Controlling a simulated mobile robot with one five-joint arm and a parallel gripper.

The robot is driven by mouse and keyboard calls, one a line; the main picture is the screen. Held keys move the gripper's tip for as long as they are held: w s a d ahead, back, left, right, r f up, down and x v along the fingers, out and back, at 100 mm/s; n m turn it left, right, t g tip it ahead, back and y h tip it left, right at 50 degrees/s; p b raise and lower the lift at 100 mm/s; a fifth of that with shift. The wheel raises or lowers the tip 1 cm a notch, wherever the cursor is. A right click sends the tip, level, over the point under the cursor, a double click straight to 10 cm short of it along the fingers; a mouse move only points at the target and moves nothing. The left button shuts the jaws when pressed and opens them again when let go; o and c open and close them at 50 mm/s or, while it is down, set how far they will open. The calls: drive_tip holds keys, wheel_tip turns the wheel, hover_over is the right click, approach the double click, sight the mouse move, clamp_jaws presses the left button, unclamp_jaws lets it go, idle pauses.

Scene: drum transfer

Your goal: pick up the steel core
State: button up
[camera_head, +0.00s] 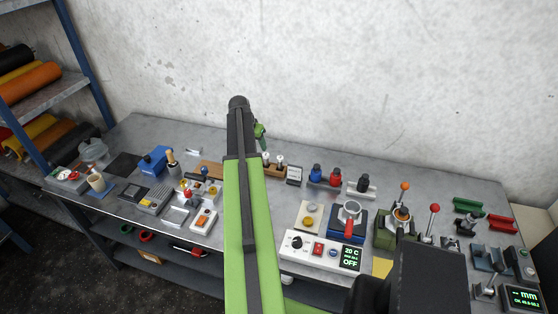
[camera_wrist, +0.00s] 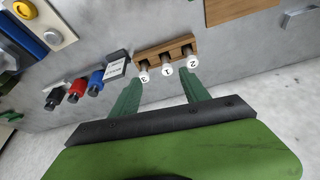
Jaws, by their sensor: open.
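A wooden rack (camera_wrist: 164,48) holds three capped cylinders in a row: cylinder 3 (camera_wrist: 144,76), cylinder 1 (camera_wrist: 167,72) and cylinder 2 (camera_wrist: 192,63). They look like the cores, but I cannot tell which is the steel one. My gripper (camera_wrist: 161,77) is open and empty, its two green fingers pointing toward the rack and framing the cylinders in the picture; I see no contact. In the head view my gripper (camera_head: 260,132) is above the back of the bench, and the rack (camera_head: 271,170) is partly hidden behind my arm.
A label card (camera_wrist: 116,64) stands beside the rack; its text is too small to read. The grey bench (camera_head: 130,140) is crowded with devices, including a control box (camera_head: 322,252). A concrete wall (camera_head: 360,70) rises behind.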

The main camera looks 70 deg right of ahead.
drive_tip(key=m, duration=0.2)
approach(280, 158)
drive_tip(key=b+x, duration=0.3)
drive_tip(key=b, duration=0.2)
drive_tip(key=b+x, duration=0.3)
drive_tip(key=b, duration=0.3)
drive_tip(key=shift+w+d, duration=0.15)
drive_tip(key=shift+w, duration=0.1)
drive_tip(key=shift+d+f, duration=0.15)
drive_tip(key=shift+d, duration=0.05)
drive_tip(key=b+x, duration=0.5)
drive_tip(key=shift+s+a+f, duration=0.15)
drive_tip(key=shift+s+f, duration=0.05)
drive_tip(key=shift+f, duration=0.05)
drive_tip(key=shift+r, duration=0.2)
clamp_jaws()
